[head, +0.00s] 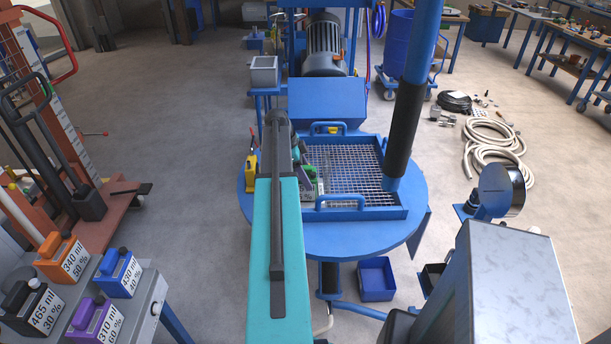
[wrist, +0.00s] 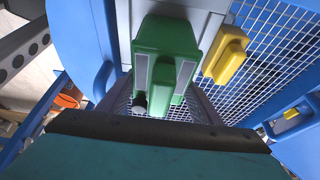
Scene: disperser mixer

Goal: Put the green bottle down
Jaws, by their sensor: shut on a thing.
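The green bottle (wrist: 166,50) sits between the jaws of my gripper (wrist: 162,105) in the wrist view. It has pale label strips, and a black cap shows near its lower left. My gripper is shut on it. In the head view my teal arm reaches over the blue round table, and the green bottle (head: 309,172) shows only in part beside the arm's end, at the left of the wire mesh grate (head: 355,170). I cannot tell whether the bottle touches the surface below it.
A yellow object (wrist: 227,54) is close right of the green bottle in the wrist view. A blue pipe (head: 404,120) rises at the right. Blue handles (head: 340,201) edge the grate. Other bottles (head: 62,258) stand lower left. Most mesh looks clear.

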